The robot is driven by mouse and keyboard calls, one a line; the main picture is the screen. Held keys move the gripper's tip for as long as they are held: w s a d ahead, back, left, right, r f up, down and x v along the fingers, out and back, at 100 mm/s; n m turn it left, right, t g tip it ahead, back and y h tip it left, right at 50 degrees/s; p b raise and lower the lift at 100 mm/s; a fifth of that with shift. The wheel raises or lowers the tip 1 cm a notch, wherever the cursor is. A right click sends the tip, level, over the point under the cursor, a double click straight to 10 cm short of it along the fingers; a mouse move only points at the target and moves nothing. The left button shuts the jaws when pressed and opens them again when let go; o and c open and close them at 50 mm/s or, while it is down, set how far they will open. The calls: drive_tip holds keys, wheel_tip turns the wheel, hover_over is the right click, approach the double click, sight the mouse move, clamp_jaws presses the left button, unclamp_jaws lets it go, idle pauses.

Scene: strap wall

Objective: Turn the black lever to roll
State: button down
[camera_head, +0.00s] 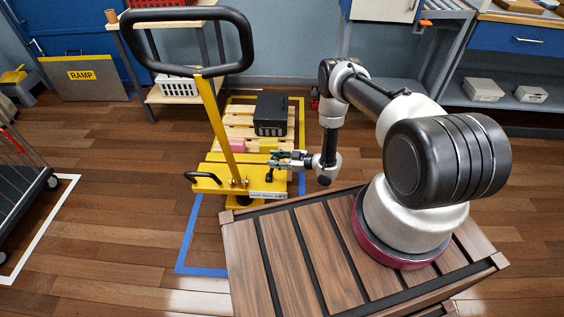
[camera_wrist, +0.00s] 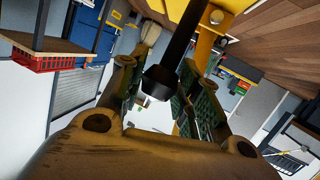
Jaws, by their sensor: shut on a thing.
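The black lever (camera_wrist: 180,45) shows in the wrist view as a dark rod with a thick dark end, leaving a yellow part of the pallet truck. My gripper's two fingers with green pads are on either side of it, shut on it. In the head view my gripper (camera_head: 279,160) is at the right side of the yellow pallet truck (camera_head: 222,127), above a small label plate (camera_head: 268,194). The label is too small to read surely. The lever is hard to make out there beside the fingers.
The truck's tall black loop handle (camera_head: 240,35) rises at the left of my gripper. A wooden pallet (camera_head: 238,120) bears a black box (camera_head: 271,114) and a pink block (camera_head: 237,145). Blue tape (camera_head: 188,235) marks the floor.

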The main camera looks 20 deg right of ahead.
drive_tip(key=shift+w+a+r+g+h, duration=0.1)
drive_tip(key=shift+w+a+g+h, duration=0.2)
drive_tip(key=shift+a+h, duration=0.35)
drive_tip(key=shift+w+a+r+g+h, duration=0.15)
drive_tip(key=shift+a+g+h, duration=0.25)
drive_tip(key=shift+a, duration=0.35)
drive_tip(key=shift+f, duration=0.1)
drive_tip(key=c, duration=1)
unclamp_jaws()
drive_tip(key=v, duration=1.2)
drive_tip(key=shift+s+a, duration=0.1)
drive_tip(key=shift+s, duration=0.05)
